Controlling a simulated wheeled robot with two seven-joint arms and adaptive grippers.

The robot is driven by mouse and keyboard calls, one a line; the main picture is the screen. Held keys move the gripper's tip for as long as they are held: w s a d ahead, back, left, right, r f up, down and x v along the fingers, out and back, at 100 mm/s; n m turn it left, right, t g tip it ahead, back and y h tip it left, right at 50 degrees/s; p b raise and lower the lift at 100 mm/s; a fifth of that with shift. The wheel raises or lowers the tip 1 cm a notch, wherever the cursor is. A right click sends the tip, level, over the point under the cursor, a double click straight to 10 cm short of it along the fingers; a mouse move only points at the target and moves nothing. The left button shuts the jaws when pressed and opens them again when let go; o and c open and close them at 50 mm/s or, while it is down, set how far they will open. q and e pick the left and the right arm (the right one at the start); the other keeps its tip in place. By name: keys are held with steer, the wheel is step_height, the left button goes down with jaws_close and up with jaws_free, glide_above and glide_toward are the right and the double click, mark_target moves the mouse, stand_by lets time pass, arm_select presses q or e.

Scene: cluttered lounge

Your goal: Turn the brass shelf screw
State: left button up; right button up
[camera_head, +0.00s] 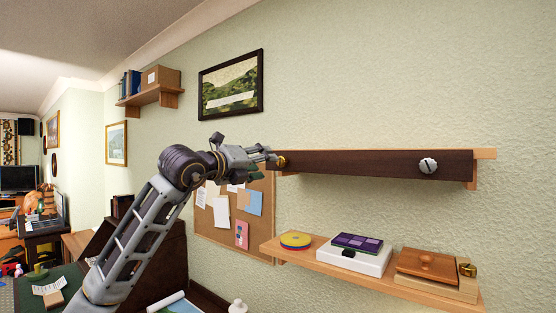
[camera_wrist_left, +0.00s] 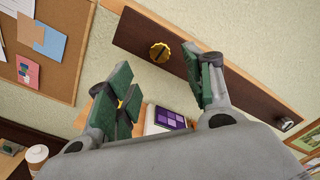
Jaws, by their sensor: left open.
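The brass shelf screw (camera_head: 281,162) is a round, ridged yellow knob with a dark slot. It sits near the left end of the dark front board (camera_head: 360,164) of the upper shelf. In the left wrist view the screw (camera_wrist_left: 159,53) shows whole, between the green-padded fingertips. My left gripper (camera_head: 264,158) is open and empty, with its tips close to the screw at its left side. I cannot tell if they touch it. A grey slotted screw (camera_head: 428,165) is near the board's right end. My right gripper is not in view.
A lower shelf (camera_head: 320,263) holds a yellow disc (camera_head: 296,240), a white box (camera_head: 352,262) with a purple top, and a wooden item (camera_head: 428,264). A cork board (camera_head: 207,226) hangs behind my left arm. The wall above the upper shelf is clear.

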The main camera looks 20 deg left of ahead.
mark_target(281, 162)
arm_select(q)
steer(key=shift+p+x, duration=1.4)
steer(key=shift+x, duration=2.65)
steer(key=shift+f, duration=0.1)
steer(key=c, duration=1)
